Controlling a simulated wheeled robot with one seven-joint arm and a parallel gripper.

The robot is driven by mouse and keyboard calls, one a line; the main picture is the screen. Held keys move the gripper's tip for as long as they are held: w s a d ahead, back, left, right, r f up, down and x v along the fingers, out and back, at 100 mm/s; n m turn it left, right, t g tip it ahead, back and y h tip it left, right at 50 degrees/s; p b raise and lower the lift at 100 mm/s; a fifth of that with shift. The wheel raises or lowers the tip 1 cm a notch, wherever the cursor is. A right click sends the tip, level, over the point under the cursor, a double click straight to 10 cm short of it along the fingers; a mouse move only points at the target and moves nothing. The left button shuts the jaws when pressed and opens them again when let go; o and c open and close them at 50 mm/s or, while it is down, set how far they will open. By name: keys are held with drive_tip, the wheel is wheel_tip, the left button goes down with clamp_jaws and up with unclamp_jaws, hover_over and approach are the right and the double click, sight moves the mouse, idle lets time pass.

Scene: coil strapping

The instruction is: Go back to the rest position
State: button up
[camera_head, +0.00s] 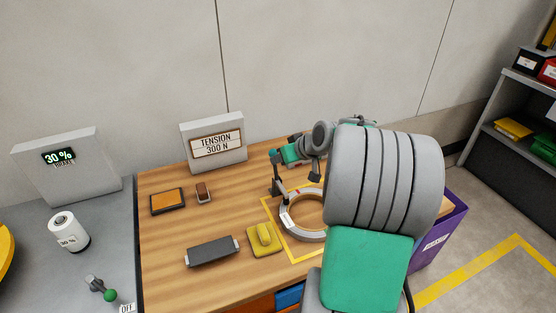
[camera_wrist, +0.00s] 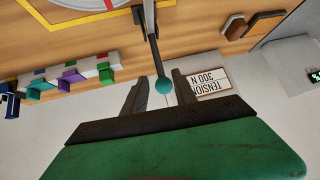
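In the wrist view my gripper (camera_wrist: 159,78) has its two dark fingers spread apart, with nothing visibly clamped between them. A lever with a teal ball tip (camera_wrist: 163,85) reaches down the picture towards the gap between the fingers. I cannot tell whether the ball touches a finger. In the head view my arm stretches over the right part of the wooden bench (camera_head: 165,260), and its large grey links hide part of the bench. The gripper end is small there, near the back edge. A grey ring-shaped coil (camera_head: 287,216) lies inside a yellow square, partly hidden by my arm.
A "TENSION 300 N" sign (camera_head: 216,143) stands at the bench's back. A dark block (camera_head: 211,251) and a yellow piece (camera_head: 264,239) lie in front. A purple bin (camera_head: 437,236) stands right of the bench, shelving (camera_head: 520,105) farther right. Small coloured bins (camera_wrist: 72,75) show in the wrist view.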

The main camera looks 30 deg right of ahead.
drive_tip(key=v, duration=0.3)
drive_tip(key=shift+s+r, duration=0.25)
